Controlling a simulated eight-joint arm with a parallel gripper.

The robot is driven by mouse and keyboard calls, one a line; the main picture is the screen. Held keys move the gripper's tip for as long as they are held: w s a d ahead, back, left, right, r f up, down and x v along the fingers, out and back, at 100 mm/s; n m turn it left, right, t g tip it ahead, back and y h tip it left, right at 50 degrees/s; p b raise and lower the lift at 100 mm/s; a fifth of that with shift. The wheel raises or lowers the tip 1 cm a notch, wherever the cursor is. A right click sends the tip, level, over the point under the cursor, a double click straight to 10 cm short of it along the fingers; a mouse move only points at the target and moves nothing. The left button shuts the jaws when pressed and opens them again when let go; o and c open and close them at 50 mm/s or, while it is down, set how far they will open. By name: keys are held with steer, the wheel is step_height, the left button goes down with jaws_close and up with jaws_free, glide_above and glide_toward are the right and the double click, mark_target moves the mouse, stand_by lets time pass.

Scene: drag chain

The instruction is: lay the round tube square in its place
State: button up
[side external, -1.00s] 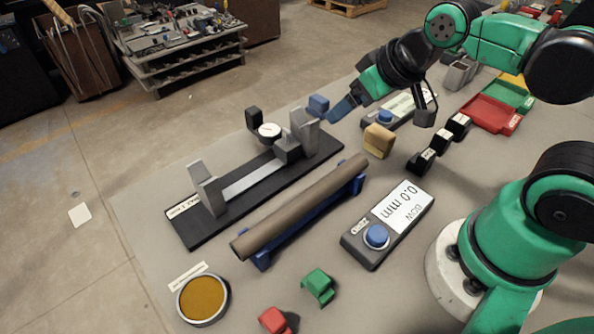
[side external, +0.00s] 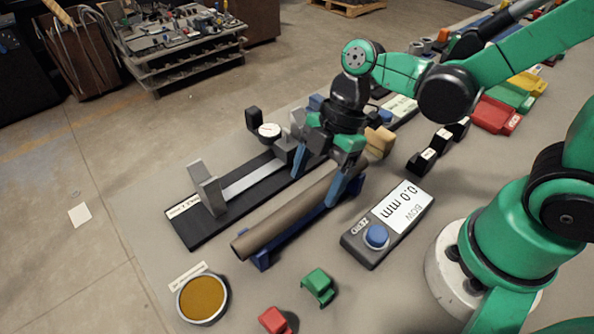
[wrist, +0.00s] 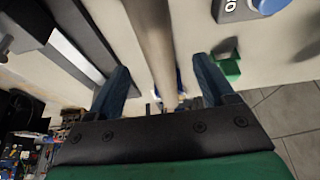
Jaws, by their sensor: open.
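The round tube (side external: 273,223) is long and grey-brown. It lies slantwise on a blue rack (side external: 262,259); its far part is partly hidden by my gripper. My gripper (side external: 316,187) is open and points down over the far half of the tube, one blue finger on each side. In the wrist view the tube (wrist: 152,35) runs between the two open fingers, apart from both. A black-based fixture (side external: 195,232) lies beside the rack, with upright grey end supports (side external: 205,188), a pale bar and a dial gauge (side external: 269,131). Nothing lies across its supports.
A grey readout box (side external: 375,239) with a blue button shows 0.0 mm, right of the tube. A green block (side external: 318,286), a red block (side external: 274,320) and a round amber dish (side external: 202,298) are at the front. A tan block (side external: 380,142) and black blocks (side external: 421,160) stand behind.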

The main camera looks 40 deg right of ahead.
mark_target(307, 201)
steer(key=shift+x, duration=1.4)
steer(key=shift+c, duration=0.3)
jaws_close()
